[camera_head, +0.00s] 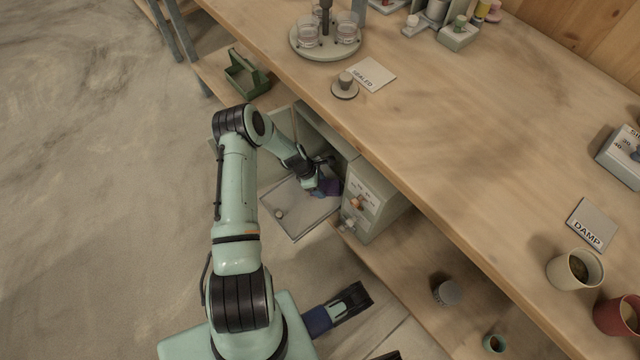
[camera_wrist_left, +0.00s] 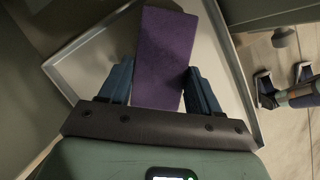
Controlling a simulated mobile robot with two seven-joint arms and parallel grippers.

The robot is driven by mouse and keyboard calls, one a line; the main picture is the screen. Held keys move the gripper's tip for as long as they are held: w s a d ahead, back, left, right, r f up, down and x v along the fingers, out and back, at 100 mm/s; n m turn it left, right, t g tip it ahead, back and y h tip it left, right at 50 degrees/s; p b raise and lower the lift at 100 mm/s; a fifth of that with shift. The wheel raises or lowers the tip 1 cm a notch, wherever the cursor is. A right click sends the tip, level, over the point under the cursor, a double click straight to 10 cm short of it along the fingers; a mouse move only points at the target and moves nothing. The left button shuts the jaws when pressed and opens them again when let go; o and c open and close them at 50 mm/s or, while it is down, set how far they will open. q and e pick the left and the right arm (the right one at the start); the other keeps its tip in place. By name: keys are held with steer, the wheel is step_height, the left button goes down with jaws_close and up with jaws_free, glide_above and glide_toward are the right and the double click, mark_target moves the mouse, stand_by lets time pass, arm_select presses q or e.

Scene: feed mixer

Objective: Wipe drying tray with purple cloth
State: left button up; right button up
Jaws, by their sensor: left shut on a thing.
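The drying tray (camera_head: 297,222) is a flat grey tray with a thin raised rim, sticking out beside the drying cabinet below the bench. It also shows in the left wrist view (camera_wrist_left: 88,66). The purple cloth (camera_wrist_left: 163,60) is a folded rectangular pad, and its purple edge shows in the head view (camera_head: 332,187). My left gripper (camera_wrist_left: 160,82) is shut on the cloth, with a blue finger on each side, over the tray. I cannot tell whether the cloth touches the tray. My right gripper (camera_wrist_left: 284,80) is apart from the tray, its fingers spread and empty.
A grey cabinet (camera_head: 376,204) with knobs stands right of the tray, under the bench edge. A green caddy (camera_head: 247,76) sits on the lower shelf. The wooden bench top (camera_head: 450,110) holds a carousel of jars (camera_head: 326,40), a DAMP card (camera_head: 592,224) and cups.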

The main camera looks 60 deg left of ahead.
arm_select(q)
steer(key=shift+f+b, duration=0.3)
steer(key=shift+f, duration=0.2)
steer(key=shift+s+a+r+b, duration=0.1)
steer(key=shift+s+a+b, duration=0.1)
steer(key=shift+a, duration=0.45)
steer(key=shift+s+a+f+b, duration=0.1)
steer(key=shift+a+b, duration=0.1)
steer(key=shift+a, duration=0.4)
steer(key=shift+s+a+r+b, duration=0.1)
steer(key=shift+s+a+b, duration=0.1)
steer(key=shift+a, duration=0.45)
steer(key=shift+d, duration=0.1)
